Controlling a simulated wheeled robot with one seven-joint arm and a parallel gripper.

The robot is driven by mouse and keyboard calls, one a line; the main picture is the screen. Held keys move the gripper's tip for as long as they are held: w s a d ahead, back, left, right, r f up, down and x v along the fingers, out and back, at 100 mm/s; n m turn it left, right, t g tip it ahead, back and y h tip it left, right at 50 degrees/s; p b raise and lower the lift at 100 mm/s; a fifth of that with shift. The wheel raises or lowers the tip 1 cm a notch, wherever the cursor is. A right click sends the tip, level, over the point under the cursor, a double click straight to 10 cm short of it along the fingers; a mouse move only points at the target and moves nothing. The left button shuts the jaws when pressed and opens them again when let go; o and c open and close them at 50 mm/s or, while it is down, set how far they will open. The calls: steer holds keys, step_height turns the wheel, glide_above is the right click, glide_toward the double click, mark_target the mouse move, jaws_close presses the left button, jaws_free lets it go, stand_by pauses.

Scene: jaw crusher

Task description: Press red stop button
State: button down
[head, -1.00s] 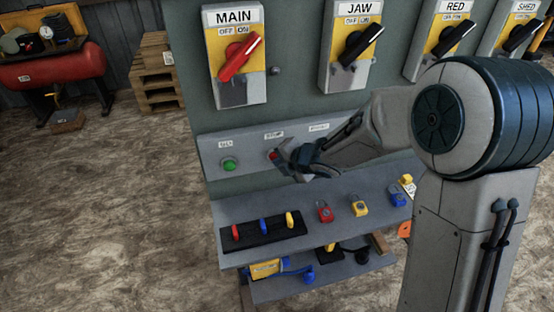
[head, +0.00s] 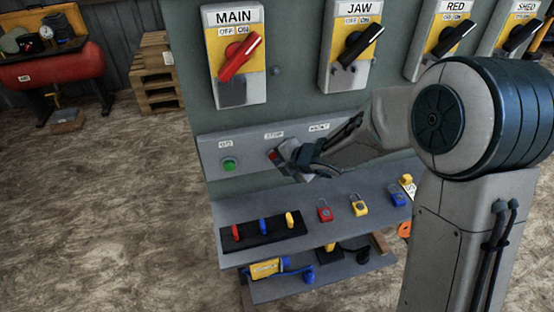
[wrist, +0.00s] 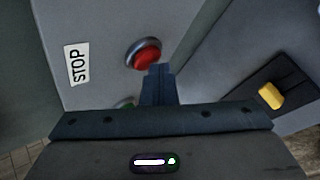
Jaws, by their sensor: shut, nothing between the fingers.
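The red stop button (wrist: 146,56) sits in a grey ring on the grey control box, beside the STOP label (wrist: 76,64) in the wrist view. In the head view the button is mostly hidden by my gripper, with a bit of red (head: 273,155) showing under the STOP label (head: 274,135). My gripper (wrist: 158,70) is shut and empty. Its fingertips are at the lower right edge of the button in the wrist view; I cannot tell whether they touch it. In the head view my gripper (head: 285,152) is at the front of the control box.
A green button (head: 229,165) is left of the stop button. Below is a shelf (head: 290,245) with padlocks (head: 324,212) and a black rack (head: 262,233) of coloured tags. Above are switches, including the red-handled MAIN switch (head: 240,58). Open floor lies to the left.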

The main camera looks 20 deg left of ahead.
steer(key=shift+w, duration=0.1)
stand_by(0.3)
steer(key=shift+w+a+r, duration=0.15)
steer(key=shift+w+a, duration=0.05)
steer(key=shift+w, duration=0.05)
steer(key=shift+s+d, duration=0.1)
steer(key=shift+s, duration=0.05)
stand_by(0.6)
steer(key=s+d+b, duration=0.2)
steer(key=s+d, duration=0.1)
steer(key=s, duration=0.2)
stand_by(0.3)
steer(key=shift+s+d, duration=0.1)
stand_by(0.4)
